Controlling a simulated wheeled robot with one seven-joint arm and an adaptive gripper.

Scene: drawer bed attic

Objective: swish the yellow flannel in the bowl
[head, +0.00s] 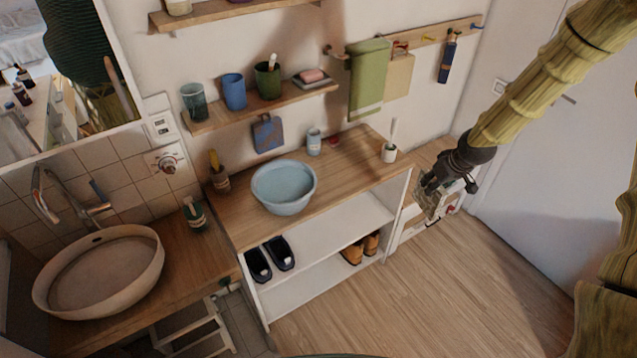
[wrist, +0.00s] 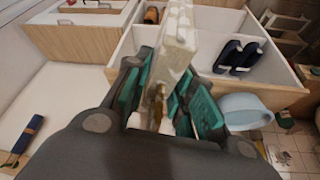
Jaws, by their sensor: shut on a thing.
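The light blue bowl (head: 284,196) stands on the wooden top of the low shelf unit. It also shows at the right of the wrist view (wrist: 244,108), and no cloth shows in it. My gripper (head: 437,188) is in the air to the right of the shelf unit, well apart from the bowl. In the wrist view my gripper (wrist: 160,88) is shut on a pale, creamy cloth-like piece, which I take to be the yellow flannel (wrist: 178,42). It sticks out beyond the fingers. Its lower part is hidden between the teal pads.
A soap pump (head: 195,214), a brown cup (head: 220,180), a small blue jar (head: 314,142) and a white brush holder (head: 389,153) stand around the bowl. A wall shelf (head: 262,108) with cups hangs above. A green towel (head: 369,80) hangs at the back. The floor in front is clear.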

